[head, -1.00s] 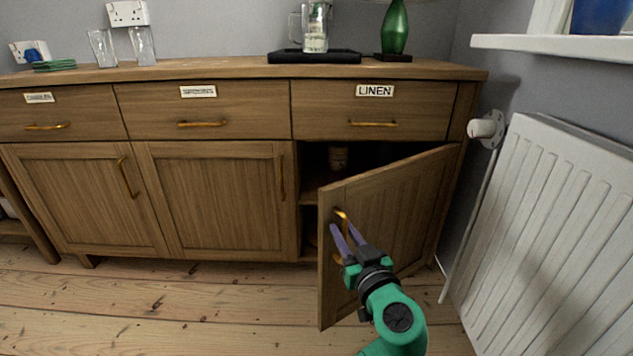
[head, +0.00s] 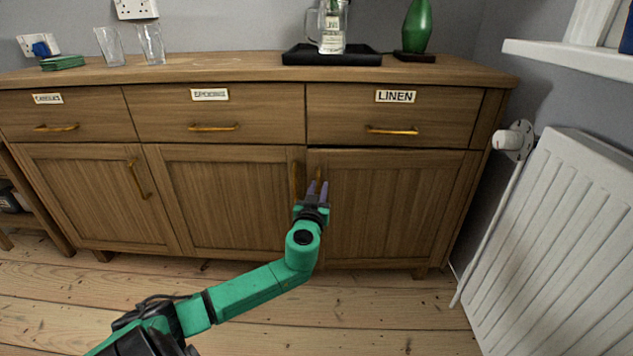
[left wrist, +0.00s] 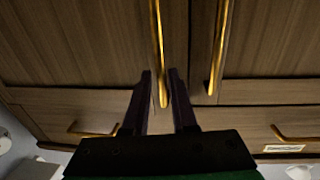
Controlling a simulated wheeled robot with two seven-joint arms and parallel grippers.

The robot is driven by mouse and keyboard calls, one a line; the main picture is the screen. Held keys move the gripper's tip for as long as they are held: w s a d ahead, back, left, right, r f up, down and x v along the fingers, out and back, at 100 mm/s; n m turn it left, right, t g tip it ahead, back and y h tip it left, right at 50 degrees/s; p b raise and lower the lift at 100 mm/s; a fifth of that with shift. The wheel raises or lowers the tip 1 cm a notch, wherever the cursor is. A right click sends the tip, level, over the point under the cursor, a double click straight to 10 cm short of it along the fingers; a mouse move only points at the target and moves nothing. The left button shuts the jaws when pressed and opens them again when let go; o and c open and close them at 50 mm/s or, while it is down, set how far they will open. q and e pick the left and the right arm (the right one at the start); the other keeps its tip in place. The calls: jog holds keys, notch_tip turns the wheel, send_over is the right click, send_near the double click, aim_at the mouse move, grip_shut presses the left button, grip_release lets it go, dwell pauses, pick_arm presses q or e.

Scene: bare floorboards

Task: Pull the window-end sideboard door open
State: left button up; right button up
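The window-end sideboard door (head: 395,205) is the right-hand one, under the drawer labelled LINEN, and it looks shut flush with the front. Its upright brass handle (head: 319,174) is near its left edge and also shows in the left wrist view (left wrist: 157,45), which is upside down. My left gripper (head: 318,187) is at the handle's lower part as seen in the head view. In the left wrist view its dark fingers (left wrist: 162,85) stand apart, one on each side of the handle's end, with gaps showing. My right gripper is not in view.
The middle door's handle (head: 295,182) is close beside my left gripper. A white radiator (head: 555,230) stands to the right of the sideboard (head: 250,72). A black tray (head: 330,58), a green lamp base (head: 417,28) and glasses (head: 151,44) stand on top. The floorboards in front are clear.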

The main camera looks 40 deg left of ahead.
pick_arm(q)
jog(key=shift+w+a, duration=0.2)
jog(key=shift+w, duration=0.05)
jog(key=shift+s, duration=0.15)
jog(key=a+v, duration=0.1)
jog(key=v, duration=1.5)
jog(key=shift+s+b, duration=0.45)
jog(key=shift+s, duration=0.1)
jog(key=shift+d, duration=0.1)
